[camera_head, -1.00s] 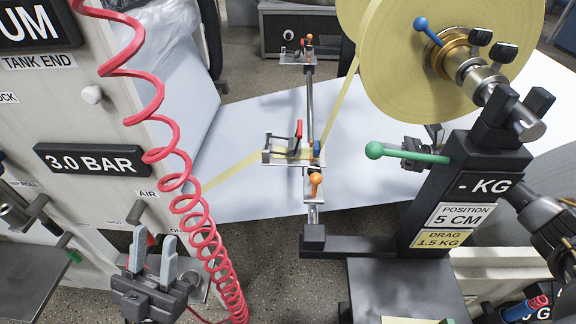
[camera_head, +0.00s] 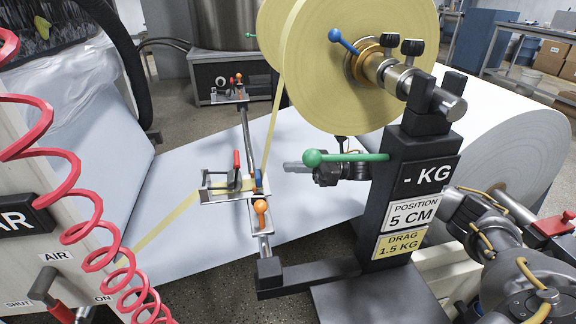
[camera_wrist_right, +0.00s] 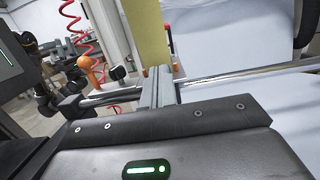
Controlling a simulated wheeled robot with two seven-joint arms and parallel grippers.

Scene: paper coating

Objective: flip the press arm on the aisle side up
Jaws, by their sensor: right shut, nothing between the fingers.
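The near clamp unit (camera_head: 228,188) sits on the metal rail, with a red-tipped lever (camera_head: 237,160) standing upright on it. An orange-knobbed lever (camera_head: 262,207) stands at the rail's near end; an orange knob also shows in the wrist view (camera_wrist_right: 93,66). A second unit (camera_head: 228,95) with red and orange tips sits at the far end. I cannot tell for sure which lever is the aisle-side press arm. My right gripper (camera_head: 291,166) is shut and empty, right of the rail and apart from the levers, partly behind the green-knobbed lever. Its fingers show in the wrist view (camera_wrist_right: 158,86). My left gripper is out of view.
The yellow tape roll (camera_head: 360,50) hangs above, its strip running down to the near unit. The black stand (camera_head: 408,180) and its green-knobbed lever (camera_head: 345,157) are close to my right gripper. A red coiled hose (camera_head: 70,180) hangs left. White sheet lies below the rail.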

